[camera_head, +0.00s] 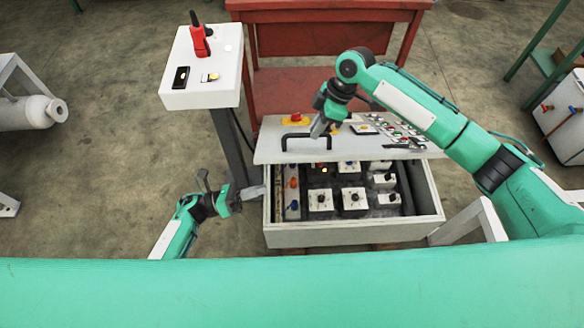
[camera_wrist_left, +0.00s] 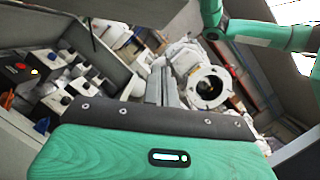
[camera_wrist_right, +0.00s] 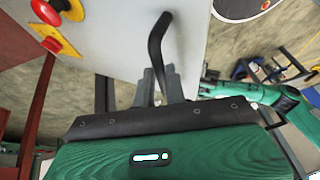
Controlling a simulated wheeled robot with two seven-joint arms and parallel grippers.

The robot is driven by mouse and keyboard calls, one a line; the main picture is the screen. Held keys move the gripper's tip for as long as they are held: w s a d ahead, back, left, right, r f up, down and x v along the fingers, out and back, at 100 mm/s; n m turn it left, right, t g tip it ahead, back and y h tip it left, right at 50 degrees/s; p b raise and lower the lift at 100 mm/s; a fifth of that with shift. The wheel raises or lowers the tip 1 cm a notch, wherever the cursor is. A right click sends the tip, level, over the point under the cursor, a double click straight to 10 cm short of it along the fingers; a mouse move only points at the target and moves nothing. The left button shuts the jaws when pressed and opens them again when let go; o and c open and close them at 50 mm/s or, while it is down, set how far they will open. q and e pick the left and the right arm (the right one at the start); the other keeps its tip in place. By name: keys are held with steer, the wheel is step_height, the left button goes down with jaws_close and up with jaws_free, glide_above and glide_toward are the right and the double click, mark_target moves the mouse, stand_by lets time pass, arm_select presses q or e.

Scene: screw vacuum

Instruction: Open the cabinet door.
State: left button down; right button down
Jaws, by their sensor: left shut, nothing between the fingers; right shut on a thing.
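The cabinet door (camera_head: 268,150) is a light grey panel with a black bar handle (camera_head: 300,134). In the head view it lies behind the cabinet's open interior, where several knobs and switches show. The cabinet (camera_head: 340,237) is a grey box. My right gripper (camera_head: 318,130) is shut on the handle; in the right wrist view its fingers (camera_wrist_right: 158,82) close around the lower part of the black handle (camera_wrist_right: 155,38). My left gripper (camera_head: 258,192) is shut and empty just outside the cabinet's left wall; its fingers (camera_wrist_left: 160,82) also show in the left wrist view.
A white control box (camera_head: 205,90) on a dark post stands left of the cabinet, with a red device (camera_head: 199,40) on it. A red emergency button (camera_head: 295,118) and other controls sit on the door. A red bench (camera_head: 320,15) stands behind. The floor at left is mostly clear.

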mark_target(302, 155)
steer(key=shift+w+d+f, duration=0.1)
steer(key=shift+w+f, duration=0.05)
steer(key=shift+f, duration=0.05)
arm_select(q)
steer(key=w+d+r, duration=0.3)
steer(key=d+r, duration=0.2)
steer(key=d, duration=0.4)
steer(key=shift+w+d+m+g, duration=0.15)
steer(key=shift+d+m+g, duration=0.2)
steer(key=shift+m+g, duration=0.05)
steer(key=shift+r, duration=0.15)
steer(key=shift+w+r, duration=0.65)
steer(key=shift+r, duration=0.25)
steer(key=shift+w+a+r, duration=0.1)
steer(key=shift+w+r, duration=0.2)
steer(key=shift+w, duration=0.15)
arm_select(e)
steer(key=shift+f, duration=0.3)
steer(key=c, duration=1.5)
jaws_free()
arm_select(q)
steer(key=shift+f, duration=0.1)
arm_select(e)
steer(key=shift+o, duration=0.2)
